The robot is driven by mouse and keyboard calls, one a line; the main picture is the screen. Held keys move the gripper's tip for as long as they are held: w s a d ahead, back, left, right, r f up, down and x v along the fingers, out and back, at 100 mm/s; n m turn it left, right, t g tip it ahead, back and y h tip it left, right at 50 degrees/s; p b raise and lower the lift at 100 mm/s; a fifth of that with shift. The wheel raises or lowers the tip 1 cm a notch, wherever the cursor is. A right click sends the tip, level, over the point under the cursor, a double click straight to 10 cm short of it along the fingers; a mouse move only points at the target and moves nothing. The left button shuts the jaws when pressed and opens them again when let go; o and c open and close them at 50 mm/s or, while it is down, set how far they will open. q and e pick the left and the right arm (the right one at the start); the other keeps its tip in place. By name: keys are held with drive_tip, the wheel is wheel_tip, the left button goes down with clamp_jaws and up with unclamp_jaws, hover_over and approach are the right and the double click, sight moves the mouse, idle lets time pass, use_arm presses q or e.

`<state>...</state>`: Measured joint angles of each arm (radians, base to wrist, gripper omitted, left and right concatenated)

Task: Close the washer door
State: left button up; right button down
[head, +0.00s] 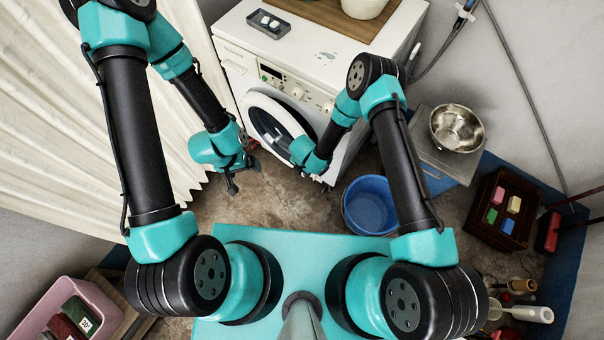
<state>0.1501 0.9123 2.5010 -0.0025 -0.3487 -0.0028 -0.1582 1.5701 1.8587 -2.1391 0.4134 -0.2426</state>
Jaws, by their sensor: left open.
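The white washer (290,52) stands at the top middle, its front facing me. Its round door, with a white rim (259,100) and dark glass (269,127), is on that front below the control panel; I cannot tell whether it is flush or ajar. My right gripper (303,172) is at the right side of the door, close to it. Its fingers are mostly hidden by its own wrist, and contact with the door cannot be made out. My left gripper (243,176) is open and empty, left of and below the door, apart from it.
A blue bucket (369,206) stands on the floor right of the washer front. A steel bowl (456,128) and a dark crate with coloured blocks (504,208) are further right. A pale curtain (60,120) hangs on the left. Bare floor (285,205) lies before the washer.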

drive_tip(key=shift+w+d+f, duration=0.1)
drive_tip(key=shift+d, duration=0.25)
drive_tip(key=c, duration=1.1)
unclamp_jaws()
drive_tip(key=shift+w, duration=0.1)
drive_tip(key=shift+o, duration=0.2)
drive_tip(key=shift+w+r, duration=0.1)
drive_tip(key=shift+r, duration=0.65)
wheel_tip(320, 180, up, 11)
drive_tip(key=shift+f, duration=0.2)
